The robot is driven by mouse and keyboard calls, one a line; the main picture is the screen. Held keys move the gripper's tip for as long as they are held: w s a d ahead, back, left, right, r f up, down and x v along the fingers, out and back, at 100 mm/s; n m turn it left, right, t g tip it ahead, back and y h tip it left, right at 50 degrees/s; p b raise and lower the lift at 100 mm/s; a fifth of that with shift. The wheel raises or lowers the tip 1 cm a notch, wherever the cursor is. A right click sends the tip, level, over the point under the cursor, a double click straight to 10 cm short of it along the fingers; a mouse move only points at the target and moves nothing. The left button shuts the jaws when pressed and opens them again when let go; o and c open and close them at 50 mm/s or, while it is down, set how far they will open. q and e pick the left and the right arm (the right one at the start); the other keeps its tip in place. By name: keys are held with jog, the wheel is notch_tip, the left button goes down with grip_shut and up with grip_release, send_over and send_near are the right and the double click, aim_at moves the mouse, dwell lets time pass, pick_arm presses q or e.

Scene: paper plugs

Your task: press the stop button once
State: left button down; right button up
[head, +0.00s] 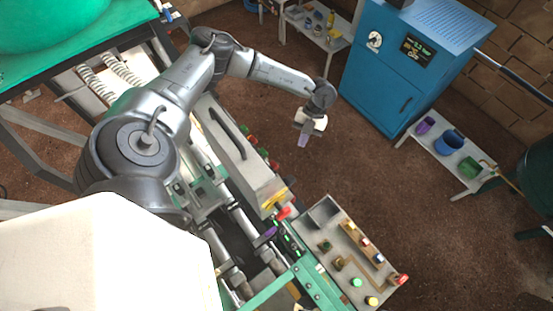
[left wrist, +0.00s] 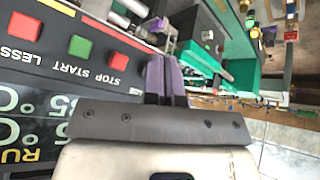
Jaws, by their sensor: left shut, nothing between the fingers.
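My left gripper (head: 303,141) hangs in the air to the right of the long grey machine housing (head: 232,150) in the head view. Its purple fingers (left wrist: 166,78) are shut with nothing between them. In the left wrist view, a dark control panel lies left of the fingers, with its lettering upside down. The red stop button (left wrist: 114,58) is by the word STOP, closest to the fingers; they appear apart from it. A green start button (left wrist: 81,46) and another red button (left wrist: 22,25), by LESS, are farther left. My right gripper is not in view.
A grey console (head: 345,240) with several small knobs stands at the lower right of the head view. A blue cabinet (head: 385,75) and a bench with pots (head: 445,150) stand at the back right. The brown floor around the left gripper is open.

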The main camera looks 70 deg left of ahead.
pick_arm(q)
jog(key=s+d+f, duration=0.1)
jog(key=s+d, duration=0.1)
jog(key=s, duration=0.5)
jog(key=shift+d+f+p, duration=0.15)
jog(key=shift+f+p, duration=0.2)
jog(key=shift+f, duration=0.05)
jog(key=shift+s+d+f, duration=0.1)
jog(key=shift+s+d, duration=0.05)
jog(key=shift+s, duration=0.25)
jog(key=shift+s+d+f, duration=0.1)
jog(key=shift+s+d, duration=0.05)
jog(key=shift+s, duration=0.25)
dwell(2.7)
jog(key=shift+w, duration=0.1)
jog(key=shift+w+a+r, duration=0.2)
jog(key=shift+w+a, duration=0.1)
jog(key=shift+w, duration=0.45)
jog(key=shift+w, duration=0.1)
jog(key=shift+w+a+r+b, duration=0.2)
jog(key=shift+w+a, duration=0.05)
jog(key=shift+w, duration=0.5)
jog(key=shift+w+a+r+b, duration=0.2)
jog(key=shift+w+a, duration=0.1)
jog(key=shift+w, duration=0.4)
jog(key=shift+w+a+r+b, duration=0.15)
jog(key=shift+w+a+r, duration=0.1)
jog(key=shift+w, duration=0.5)
